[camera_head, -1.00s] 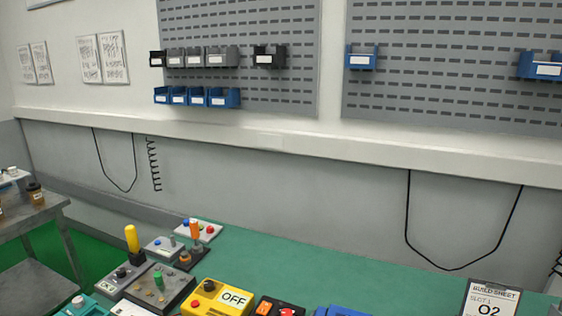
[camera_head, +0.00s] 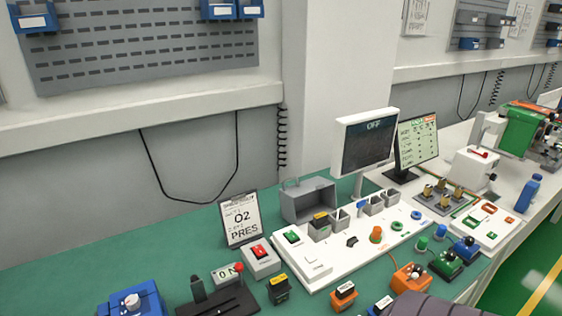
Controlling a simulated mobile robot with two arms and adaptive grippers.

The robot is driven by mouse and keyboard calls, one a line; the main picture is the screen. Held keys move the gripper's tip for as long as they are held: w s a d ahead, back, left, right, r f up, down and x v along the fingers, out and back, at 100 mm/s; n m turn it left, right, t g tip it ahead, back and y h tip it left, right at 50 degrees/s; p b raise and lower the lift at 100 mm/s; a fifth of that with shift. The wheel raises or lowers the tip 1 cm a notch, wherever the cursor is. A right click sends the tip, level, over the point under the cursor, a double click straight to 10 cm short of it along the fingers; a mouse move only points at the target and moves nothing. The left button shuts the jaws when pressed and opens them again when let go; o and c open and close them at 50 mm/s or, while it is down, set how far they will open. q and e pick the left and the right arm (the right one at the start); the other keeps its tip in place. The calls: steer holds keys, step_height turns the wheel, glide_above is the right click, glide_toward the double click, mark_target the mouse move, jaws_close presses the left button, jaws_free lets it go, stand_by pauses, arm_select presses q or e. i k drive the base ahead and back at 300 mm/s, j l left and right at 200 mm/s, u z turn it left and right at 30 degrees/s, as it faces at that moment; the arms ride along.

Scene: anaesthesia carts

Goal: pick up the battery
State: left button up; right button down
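No object can be read for certain as the battery. A small black block with a yellow top label (camera_head: 279,288) stands on the green bench near the front. An orange-topped block (camera_head: 344,294) stands to its right, and a blue-and-white block (camera_head: 381,304) is partly cut off at the bottom edge. Another dark block with a yellow top (camera_head: 320,222) sits in a grey holder on the white panel. These labels are too small to read.
A white panel (camera_head: 335,262) with knobs and holders fills the bench centre. A grey bin (camera_head: 308,201), a clipboard (camera_head: 239,218) and a screen marked OFF (camera_head: 366,145) stand behind. A blue device (camera_head: 130,301) is front left. Green bench beside the clipboard is clear.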

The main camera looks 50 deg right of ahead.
mark_target(279, 287)
steer(key=z, duration=1.5)
